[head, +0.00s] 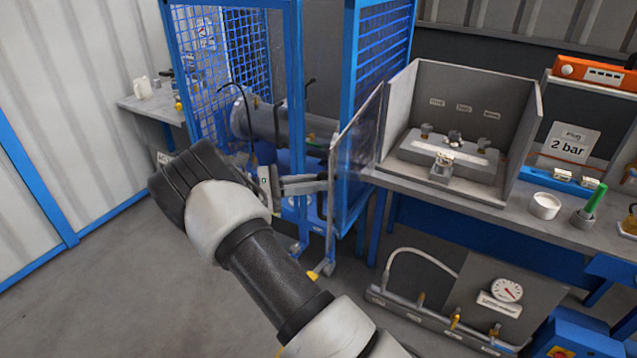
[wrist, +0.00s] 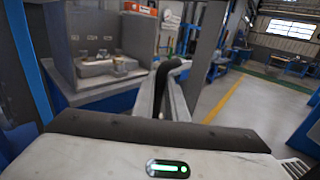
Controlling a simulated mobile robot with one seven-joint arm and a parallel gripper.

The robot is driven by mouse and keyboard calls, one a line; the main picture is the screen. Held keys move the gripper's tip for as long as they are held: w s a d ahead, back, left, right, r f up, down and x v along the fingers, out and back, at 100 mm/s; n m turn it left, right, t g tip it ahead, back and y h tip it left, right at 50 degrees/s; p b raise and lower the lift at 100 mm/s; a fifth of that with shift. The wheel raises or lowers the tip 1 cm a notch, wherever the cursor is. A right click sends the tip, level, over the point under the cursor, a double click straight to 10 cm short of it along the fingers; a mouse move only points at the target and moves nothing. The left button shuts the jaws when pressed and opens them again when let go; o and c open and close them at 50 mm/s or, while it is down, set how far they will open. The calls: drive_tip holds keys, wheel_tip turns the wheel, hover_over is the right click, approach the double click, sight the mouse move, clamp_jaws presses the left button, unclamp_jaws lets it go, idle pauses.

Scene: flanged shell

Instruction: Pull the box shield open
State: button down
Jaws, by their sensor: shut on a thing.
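The box shield is a clear panel (head: 357,155) with a thin grey frame, on the right side of a blue mesh enclosure (head: 295,60). It stands out from the enclosure at an angle, so the front is at least partly open. My gripper (head: 322,184) is at the panel's near edge in the head view. In the wrist view my gripper (wrist: 172,92) has its grey fingers shut on a dark handle (wrist: 176,66). A grey cylindrical shell (head: 258,120) lies inside the enclosure.
A workbench with a grey three-sided box (head: 413,105) stands close right of the panel. A white cup (head: 545,205) and a green-handled tool (head: 595,200) are on it. A gauge board (head: 510,290) is below. Bare floor (head: 120,285) lies at the left front.

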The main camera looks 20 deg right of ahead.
drive_tip(key=shift+w+d+r, duration=0.15)
drive_tip(key=shift+d+r, duration=0.05)
drive_tip(key=c, duration=1.8)
unclamp_jaws()
drive_tip(key=shift+d+f, duration=0.1)
drive_tip(key=shift+o, duration=0.2)
drive_tip(key=shift+a+f, duration=0.1)
drive_tip(key=shift+a, duration=0.2)
drive_tip(key=w+a+b, duration=0.2)
drive_tip(key=a, duration=1.5)
drive_tip(key=shift+w, duration=0.15)
